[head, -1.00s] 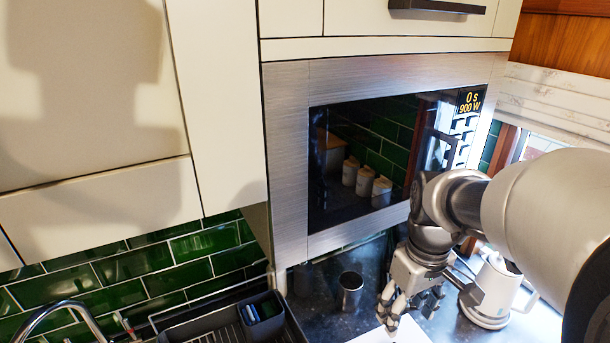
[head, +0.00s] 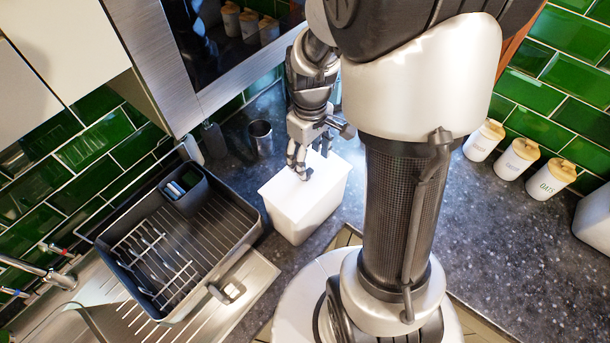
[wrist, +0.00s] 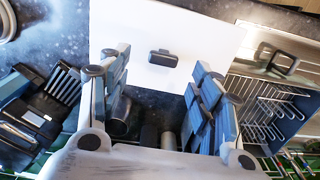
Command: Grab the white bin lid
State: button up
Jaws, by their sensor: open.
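The white bin (head: 298,224) stands on the counter's front side in the head view, right of the dish rack. Its flat white lid (head: 325,176) is on top. In the wrist view the lid (wrist: 205,35) fills the upper middle, with a small dark handle (wrist: 163,58) on it. My gripper (head: 303,172) is directly above the lid, pointing down, and hides the handle in the head view. In the wrist view my gripper (wrist: 161,60) is open, its fingers on either side of the handle. I cannot tell whether the fingertips touch the lid.
A dark dish rack (head: 235,222) and tap (head: 45,272) are at left. A metal cup (head: 261,138) stands behind the bin near the wall. Three white canisters (head: 517,158) with wooden lids stand at right. Counter space before the canisters is clear.

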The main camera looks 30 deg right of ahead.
jog(key=f, duration=0.5)
jog(key=shift+w+a+f+b, duration=0.1)
jog(key=shift+a+b, duration=0.15)
jog(key=shift+b, duration=0.05)
jog(key=c, duration=1.2)
